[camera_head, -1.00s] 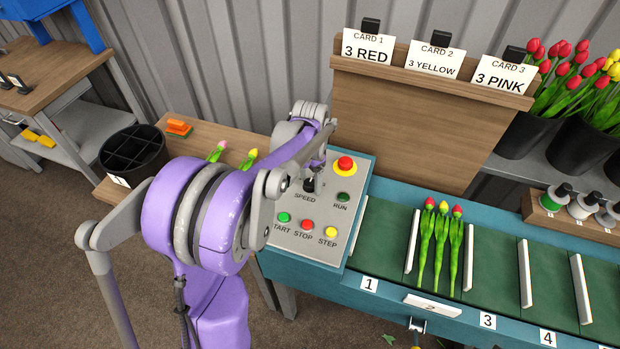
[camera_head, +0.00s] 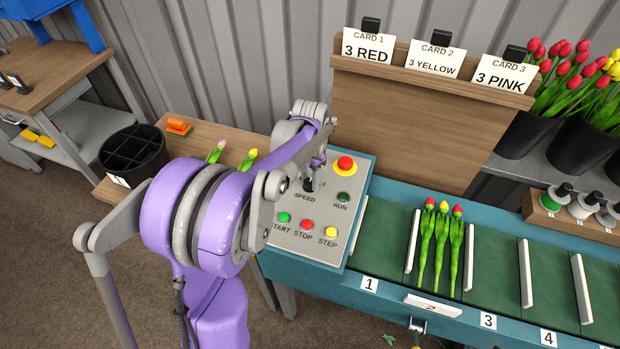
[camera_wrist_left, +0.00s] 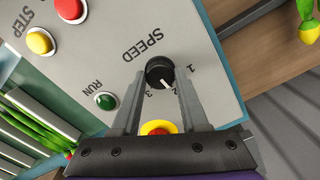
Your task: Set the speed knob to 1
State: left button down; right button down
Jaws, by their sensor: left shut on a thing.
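The black speed knob (camera_wrist_left: 160,72) sits on the grey control panel (camera_wrist_left: 215,75), beside the SPEED label and the numbers 1, 2 and 3. Its white pointer mark is turned toward the 2. My left gripper (camera_wrist_left: 160,80) is shut on the knob, with one finger on each side of it. In the head view, the left gripper (camera_head: 313,180) reaches down onto the knob (camera_head: 308,186), and the fingers partly hide the knob and its numbers. My right gripper is in neither view.
A red button on yellow (camera_head: 345,164) and the RUN button (camera_head: 343,197) are close to the gripper. START (camera_head: 284,217), STOP (camera_head: 306,224) and STEP (camera_head: 331,232) buttons line the panel's front. The conveyor (camera_head: 380,232) carries several tulips (camera_head: 440,240) to the right.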

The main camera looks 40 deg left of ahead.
aim_at(310, 182)
pick_arm(q)
jog(key=n+b, duration=0.1)
jog(key=n, duration=0.4)
jog(key=shift+n, duration=0.4)
jog(key=n+b, duration=0.1)
jog(key=n, duration=0.4)
jog(key=shift+n, duration=0.3)
jog(key=shift+c, duration=2.1)
grip_release()
notch_tip(310, 182, up, 11)
